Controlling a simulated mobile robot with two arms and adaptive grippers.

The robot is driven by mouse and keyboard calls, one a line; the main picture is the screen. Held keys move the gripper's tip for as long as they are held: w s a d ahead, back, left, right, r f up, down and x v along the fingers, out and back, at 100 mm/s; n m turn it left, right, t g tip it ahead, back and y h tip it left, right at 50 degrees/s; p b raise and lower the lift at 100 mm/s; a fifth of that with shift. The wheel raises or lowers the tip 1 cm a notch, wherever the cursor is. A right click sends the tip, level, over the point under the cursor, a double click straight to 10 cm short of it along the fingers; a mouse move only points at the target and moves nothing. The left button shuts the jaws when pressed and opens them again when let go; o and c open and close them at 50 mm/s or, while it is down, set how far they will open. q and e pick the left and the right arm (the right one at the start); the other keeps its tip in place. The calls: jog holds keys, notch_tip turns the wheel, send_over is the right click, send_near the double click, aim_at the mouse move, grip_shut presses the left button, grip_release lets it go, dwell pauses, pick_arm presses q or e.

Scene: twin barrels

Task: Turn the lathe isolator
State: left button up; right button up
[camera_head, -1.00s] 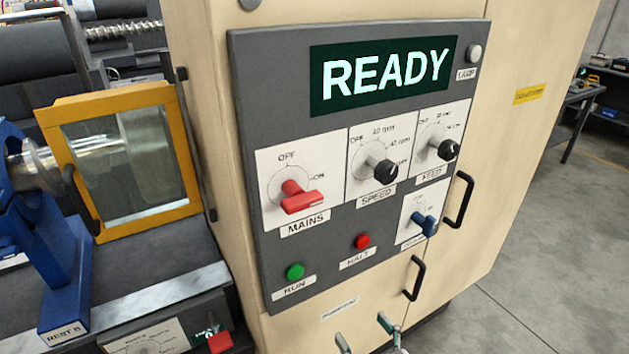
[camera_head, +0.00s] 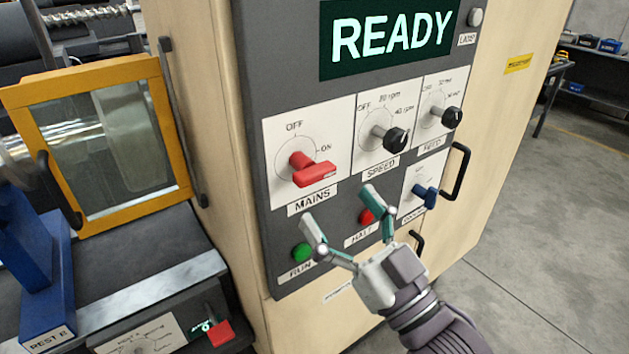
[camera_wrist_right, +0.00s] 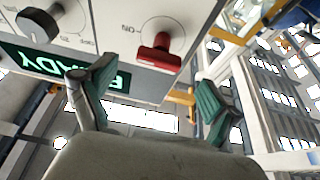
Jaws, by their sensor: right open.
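The red MAINS isolator handle (camera_head: 312,170) is on the grey control panel (camera_head: 262,110), on a white plate marked OFF and ON. Its grip points right and a little down, toward the ON side. My right gripper (camera_head: 345,212) is open and empty in front of the panel, below the handle and apart from it. Its fingers partly cover the red HALT button (camera_head: 366,216) and come close to the green RUN button (camera_head: 302,252). In the right wrist view the red handle (camera_wrist_right: 160,52) shows beyond the open fingers (camera_wrist_right: 152,95). My left gripper is not in view.
The SPEED knob (camera_head: 395,138), FEED knob (camera_head: 451,117) and blue coolant knob (camera_head: 428,194) sit to the right of the handle. A black door handle (camera_head: 459,172) sticks out farther right. A yellow-framed guard (camera_head: 172,125) stands at left. The floor at right is clear.

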aim_at(321, 176)
jog(key=x, duration=0.2)
jog(key=p+x, duration=0.1)
jog(key=x, duration=0.2)
jog(key=shift+s+d+r, duration=0.1)
jog(key=shift+d+r, duration=0.05)
jog(key=shift+r, duration=0.2)
jog(key=shift+p+x, duration=0.4)
jog(key=shift+x, duration=0.35)
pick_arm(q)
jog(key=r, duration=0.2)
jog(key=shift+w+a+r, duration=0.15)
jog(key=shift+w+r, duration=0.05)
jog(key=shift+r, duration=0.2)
pick_arm(e)
jog(key=shift+f, duration=0.15)
jog(key=c, duration=1.2)
jog(key=shift+o, duration=0.2)
